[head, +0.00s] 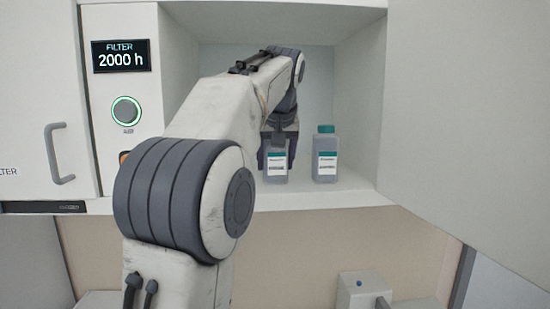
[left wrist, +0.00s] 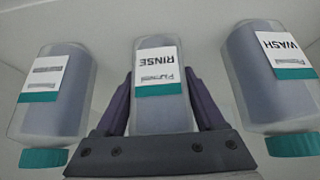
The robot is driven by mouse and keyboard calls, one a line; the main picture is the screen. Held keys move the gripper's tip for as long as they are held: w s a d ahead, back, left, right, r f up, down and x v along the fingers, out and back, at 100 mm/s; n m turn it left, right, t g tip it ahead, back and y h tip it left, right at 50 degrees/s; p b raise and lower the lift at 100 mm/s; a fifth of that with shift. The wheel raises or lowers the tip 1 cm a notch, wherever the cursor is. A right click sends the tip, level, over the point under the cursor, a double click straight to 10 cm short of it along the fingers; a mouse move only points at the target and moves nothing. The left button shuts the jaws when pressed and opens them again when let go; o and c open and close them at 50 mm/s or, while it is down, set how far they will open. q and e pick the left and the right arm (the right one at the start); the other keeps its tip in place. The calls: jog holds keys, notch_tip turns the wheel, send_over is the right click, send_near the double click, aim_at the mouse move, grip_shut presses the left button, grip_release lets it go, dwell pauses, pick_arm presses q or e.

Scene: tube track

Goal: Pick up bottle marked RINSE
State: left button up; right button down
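The RINSE bottle (left wrist: 163,105) is grey and translucent with a white and teal label, and sits between the two fingers of my left gripper (left wrist: 159,75). The lettering is upside down in the left wrist view. The gripper body hides the bottle's cap. In the head view my left gripper (head: 277,143) is at the upper part of this bottle (head: 275,177), which stands upright on the shelf. The fingers are close along both sides, but I cannot tell whether they press on it. My right gripper is not in view.
A similar bottle with a teal cap (head: 325,168) stands to the right on the shelf (head: 345,196). A WASH bottle (left wrist: 268,85) stands on the other side. Cabinet walls enclose the recess, and a large pale panel (head: 470,110) fills the right.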

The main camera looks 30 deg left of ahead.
pick_arm(q)
grip_shut()
jog(key=shift+r, duration=0.15)
